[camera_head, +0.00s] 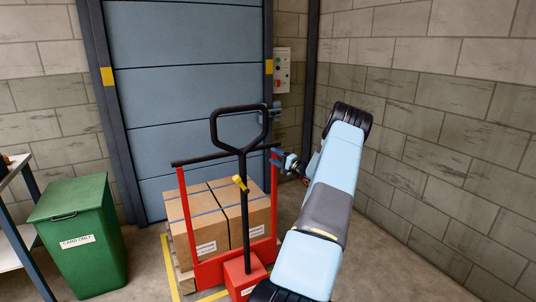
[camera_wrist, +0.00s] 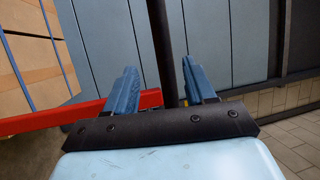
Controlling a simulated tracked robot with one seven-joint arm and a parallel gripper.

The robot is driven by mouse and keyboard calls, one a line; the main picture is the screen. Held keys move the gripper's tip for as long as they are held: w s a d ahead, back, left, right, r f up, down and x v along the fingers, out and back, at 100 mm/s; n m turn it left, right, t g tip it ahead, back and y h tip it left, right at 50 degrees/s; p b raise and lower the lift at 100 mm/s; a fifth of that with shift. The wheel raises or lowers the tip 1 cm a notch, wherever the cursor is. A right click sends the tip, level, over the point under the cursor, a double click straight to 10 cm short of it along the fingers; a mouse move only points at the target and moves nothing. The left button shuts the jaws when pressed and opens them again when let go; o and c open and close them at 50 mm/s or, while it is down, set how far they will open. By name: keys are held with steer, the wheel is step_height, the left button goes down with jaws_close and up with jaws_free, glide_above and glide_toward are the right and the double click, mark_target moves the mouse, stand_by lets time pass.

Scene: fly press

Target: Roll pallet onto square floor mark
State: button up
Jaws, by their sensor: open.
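The wooden pallet (camera_head: 186,282) carries strapped cardboard boxes (camera_head: 228,215), which also show in the wrist view (camera_wrist: 28,70). It stands at the red pallet truck (camera_head: 245,278), which has red uprights, a black crossbar (camera_head: 210,157) and a black loop handle (camera_head: 240,111). Yellow floor lines (camera_head: 167,255) show beside the pallet; most of the mark is hidden. My gripper (camera_head: 277,157) is at the crossbar's right end. In the wrist view my gripper (camera_wrist: 160,90) is open, with the dark crossbar (camera_wrist: 164,45) between its fingers. I cannot tell whether they touch it.
A blue shutter door (camera_head: 185,60) stands close behind the boxes. A control box (camera_head: 282,70) is on the wall to its right. A green bin (camera_head: 80,235) and a bench (camera_head: 12,245) stand at left. A block wall (camera_head: 440,130) bounds the right, with bare floor before it.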

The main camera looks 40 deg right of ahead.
steer(key=shift+v, duration=1)
